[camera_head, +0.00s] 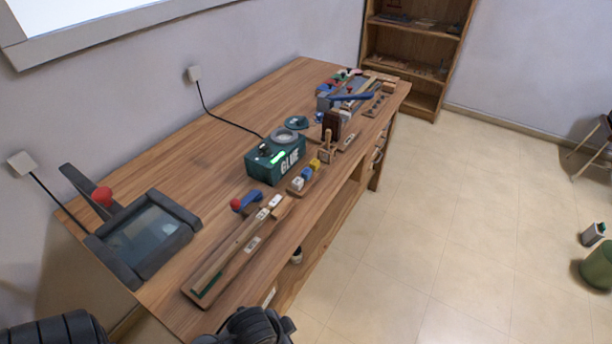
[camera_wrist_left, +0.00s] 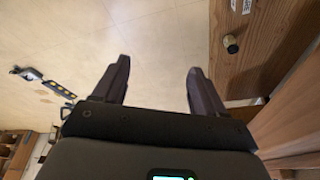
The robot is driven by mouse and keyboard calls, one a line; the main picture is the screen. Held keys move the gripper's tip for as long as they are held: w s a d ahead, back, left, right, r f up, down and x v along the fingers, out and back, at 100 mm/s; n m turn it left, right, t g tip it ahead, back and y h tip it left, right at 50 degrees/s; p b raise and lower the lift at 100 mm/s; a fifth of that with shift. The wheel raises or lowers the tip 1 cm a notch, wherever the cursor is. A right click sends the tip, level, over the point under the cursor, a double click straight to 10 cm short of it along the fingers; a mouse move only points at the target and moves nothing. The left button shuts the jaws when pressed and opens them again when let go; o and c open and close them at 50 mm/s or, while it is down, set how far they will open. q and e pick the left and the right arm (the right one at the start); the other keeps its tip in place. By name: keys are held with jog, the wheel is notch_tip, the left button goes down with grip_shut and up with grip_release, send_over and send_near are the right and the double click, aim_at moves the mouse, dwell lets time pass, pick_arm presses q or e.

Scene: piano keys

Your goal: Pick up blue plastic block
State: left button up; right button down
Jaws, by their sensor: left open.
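A small blue block (camera_head: 306,173) sits on a wooden strip on the workbench, between a white block (camera_head: 298,183) and a yellow block (camera_head: 315,164). My left gripper (camera_wrist_left: 158,68) is open and empty in the left wrist view, with pale floor behind its fingers. The blue block does not show in that view. Dark parts of my arms show at the bottom edge of the head view, but no fingers can be made out there. My left gripper is away from the block. My right gripper is not seen.
The wooden workbench (camera_head: 235,110) holds a green glue box (camera_head: 262,170) behind the blocks, a long wooden piece (camera_head: 235,255) in front, and a dark framed tray (camera_head: 145,238) at left. Tools crowd the far end. Tiled floor lies open at right.

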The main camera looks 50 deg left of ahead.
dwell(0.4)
pick_arm(q)
jog(key=shift+d, duration=0.1)
jog(key=c, duration=0.5)
jog(key=shift+o, duration=0.2)
